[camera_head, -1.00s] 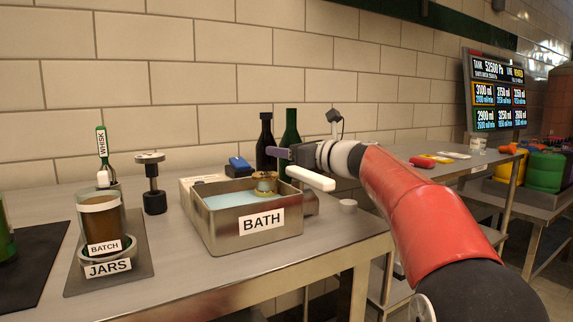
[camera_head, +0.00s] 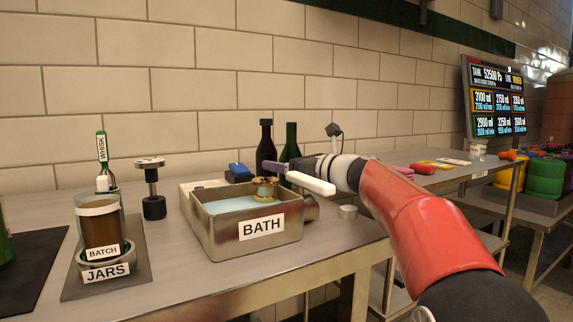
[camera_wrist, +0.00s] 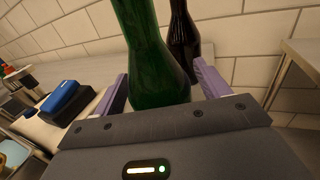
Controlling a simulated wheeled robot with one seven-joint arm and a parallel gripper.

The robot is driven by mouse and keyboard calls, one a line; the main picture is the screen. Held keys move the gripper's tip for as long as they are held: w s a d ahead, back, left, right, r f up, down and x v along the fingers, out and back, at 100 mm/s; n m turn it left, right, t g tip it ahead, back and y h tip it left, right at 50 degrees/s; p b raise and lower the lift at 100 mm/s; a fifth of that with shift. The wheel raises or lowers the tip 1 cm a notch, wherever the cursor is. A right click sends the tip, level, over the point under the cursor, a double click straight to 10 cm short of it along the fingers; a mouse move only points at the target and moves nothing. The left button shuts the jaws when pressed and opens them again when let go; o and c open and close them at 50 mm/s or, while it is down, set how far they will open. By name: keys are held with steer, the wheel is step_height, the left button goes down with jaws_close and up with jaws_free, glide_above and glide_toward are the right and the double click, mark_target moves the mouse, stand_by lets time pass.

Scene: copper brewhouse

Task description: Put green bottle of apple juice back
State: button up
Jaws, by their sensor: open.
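The green bottle (camera_head: 291,142) stands at the back of the steel table, beside a dark bottle (camera_head: 265,148) and to its right. My gripper (camera_wrist: 163,86) is open around the green bottle (camera_wrist: 150,55) in the wrist view, with one purple finger on each side of it. The dark bottle (camera_wrist: 182,40) shows just behind and to the right there. The green bottle's base is hidden by my gripper in both views, and no label on it can be read.
A steel bath (camera_head: 232,238) stands in front of the bottles. A blue box (camera_head: 239,171) is to their left. A small whitish cup (camera_head: 348,212) is near the table's right edge.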

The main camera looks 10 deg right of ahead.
steer(key=v, duration=1.2)
steer(key=shift+r+b, duration=0.1)
steer(key=shift+b, duration=0.3)
